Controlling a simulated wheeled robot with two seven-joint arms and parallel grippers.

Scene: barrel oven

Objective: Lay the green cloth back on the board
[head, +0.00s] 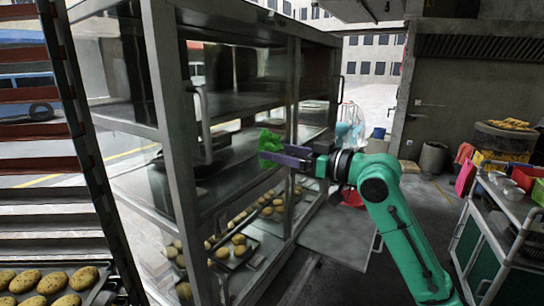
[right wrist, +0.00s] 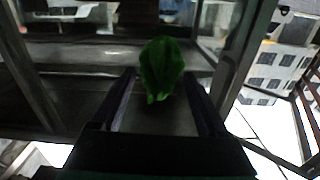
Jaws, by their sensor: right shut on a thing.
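The green cloth (head: 268,141) is bunched up at the tips of my right gripper (head: 284,155), which is shut on it. The gripper points left, level with the middle shelves of the glass-sided metal cabinet, and holds the cloth at its right-hand side. In the right wrist view the cloth (right wrist: 161,68) shows as a crumpled clump between the two dark fingers (right wrist: 163,100). I cannot tell which surface is the board. My left gripper is not in view.
The metal cabinet (head: 165,70) holds trays of round baked goods (head: 232,250). A grey panel (head: 340,238) juts out low beside it. A rack with a tray of buns (head: 45,285) stands at the left. A cart (head: 505,205) with bowls stands at the right; floor between is clear.

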